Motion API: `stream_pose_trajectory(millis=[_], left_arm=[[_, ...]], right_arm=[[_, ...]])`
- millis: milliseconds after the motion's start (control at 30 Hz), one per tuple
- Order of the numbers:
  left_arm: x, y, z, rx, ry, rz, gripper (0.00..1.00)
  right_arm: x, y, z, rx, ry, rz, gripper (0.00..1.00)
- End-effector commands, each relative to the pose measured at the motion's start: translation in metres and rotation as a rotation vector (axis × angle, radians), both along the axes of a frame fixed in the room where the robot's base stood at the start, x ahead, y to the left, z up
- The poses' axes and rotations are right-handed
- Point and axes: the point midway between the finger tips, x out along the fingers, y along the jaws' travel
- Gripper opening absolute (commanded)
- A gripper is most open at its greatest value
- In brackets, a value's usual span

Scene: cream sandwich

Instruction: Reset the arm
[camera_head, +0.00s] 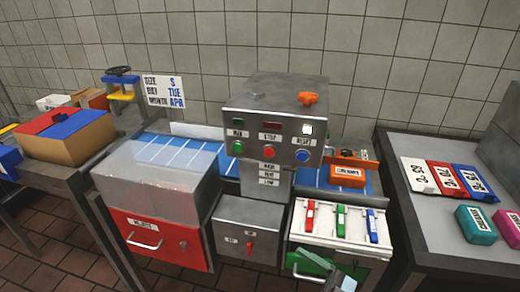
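A small part of what looks like my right gripper (341,281) shows at the bottom edge, in front of the green drawer front (308,264). It is cut off by the frame, and I cannot tell whether its fingers are apart or hold anything. My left gripper is not in view. A grey control box (262,100) with green, red and blue buttons and an orange knob on top stands at the centre.
A blue conveyor (172,152) runs behind a clear cover over a red drawer (155,238). A white panel with red, green and blue handles (340,222) lies right of centre. A grey table (424,211) with several packets stands right.

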Motion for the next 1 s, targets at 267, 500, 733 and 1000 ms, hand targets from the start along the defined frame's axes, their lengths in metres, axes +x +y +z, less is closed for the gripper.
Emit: stream_pose_trajectory(millis=[267,500,733,1000], left_arm=[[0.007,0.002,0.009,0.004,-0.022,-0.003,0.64],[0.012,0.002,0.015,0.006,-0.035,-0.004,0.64],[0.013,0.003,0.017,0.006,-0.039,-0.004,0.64],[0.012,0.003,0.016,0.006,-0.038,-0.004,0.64]], right_arm=[[-0.028,-0.072,-0.100,-0.052,0.357,-0.562,0.87],[-0.123,-0.117,-0.203,-0.300,0.765,-0.786,0.87],[-0.192,-0.129,-0.244,-0.448,0.981,-0.796,0.87],[-0.204,-0.130,-0.250,-0.473,1.014,-0.789,0.87]])
